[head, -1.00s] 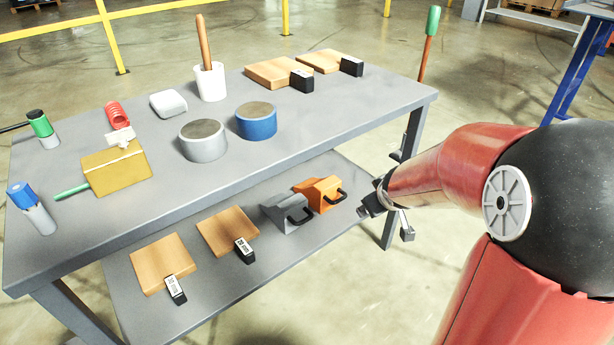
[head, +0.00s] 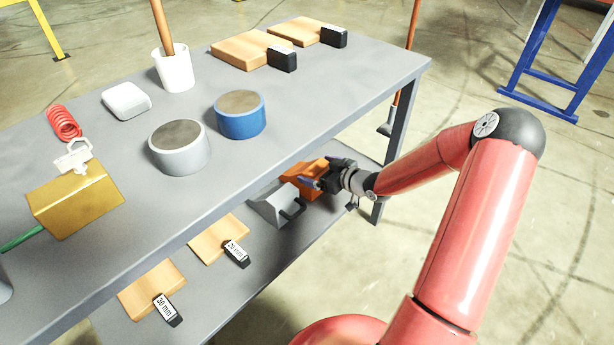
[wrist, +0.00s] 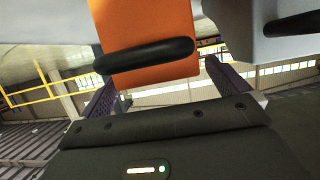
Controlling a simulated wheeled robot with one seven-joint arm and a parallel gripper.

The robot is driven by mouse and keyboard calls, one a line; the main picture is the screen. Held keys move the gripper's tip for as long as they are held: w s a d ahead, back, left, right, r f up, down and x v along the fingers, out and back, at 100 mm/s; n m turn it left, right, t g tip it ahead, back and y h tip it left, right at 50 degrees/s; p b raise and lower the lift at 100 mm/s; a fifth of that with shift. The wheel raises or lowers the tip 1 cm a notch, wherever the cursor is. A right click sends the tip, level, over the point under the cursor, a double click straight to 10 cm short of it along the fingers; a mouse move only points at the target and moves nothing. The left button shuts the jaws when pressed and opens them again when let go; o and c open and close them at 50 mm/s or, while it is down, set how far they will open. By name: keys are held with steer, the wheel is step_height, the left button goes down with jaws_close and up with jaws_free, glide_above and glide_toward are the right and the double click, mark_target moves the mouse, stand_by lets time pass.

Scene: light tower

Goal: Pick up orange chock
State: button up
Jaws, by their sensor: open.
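The orange chock (head: 303,180) sits on the lower shelf of the table, at its right end beside the grey chock. In the head view my gripper (head: 322,182) is at its front right, under the tabletop edge, and partly covers it. In the wrist view the orange chock (wrist: 150,30) fills the upper middle, with its black handle (wrist: 148,55) crossing between my open fingers (wrist: 160,85). The fingers show on either side of the chock. I cannot tell whether they touch it.
The grey chock (head: 278,205) stands close on the left; it also shows in the wrist view (wrist: 250,40). Two wooden boards with black labelled ends, one of them nearer (head: 152,290), lie further left on the lower shelf (head: 225,285). The tabletop (head: 330,100) overhangs the shelf.

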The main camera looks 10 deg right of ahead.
mark_target(308, 165)
steer(key=x, duration=0.4)
steer(key=shift+w+a, duration=0.1)
steer(key=shift+w, duration=0.25)
steer(key=c, duration=1.4)
